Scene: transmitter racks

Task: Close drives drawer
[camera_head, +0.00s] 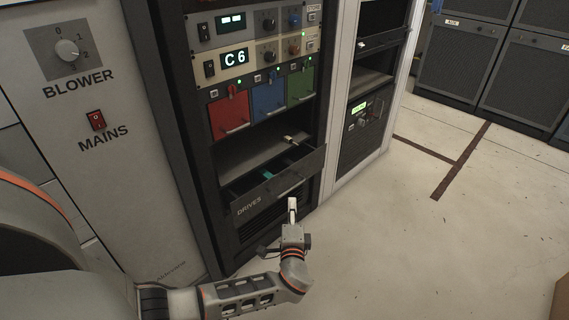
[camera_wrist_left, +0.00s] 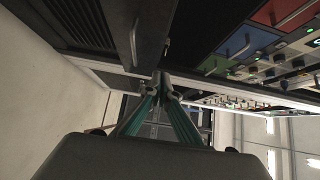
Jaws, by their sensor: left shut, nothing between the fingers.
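The drives drawer (camera_head: 270,190) is pulled out of the dark rack, below the coloured modules. Its dark front carries the word DRIVES and a pale bar handle. A teal item (camera_head: 267,174) shows inside it. My left gripper (camera_head: 292,203) is shut and empty, just in front of the drawer front near its right part; I cannot tell whether it touches. In the left wrist view, the shut fingertips (camera_wrist_left: 163,80) are beside the dark drawer front (camera_wrist_left: 148,30) and its handle. My right gripper is not in view.
Red, blue and green modules (camera_head: 268,105) sit above the drawer. A grey cabinet (camera_head: 110,150) with BLOWER and MAINS switches stands left. Another rack (camera_head: 365,120) stands right.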

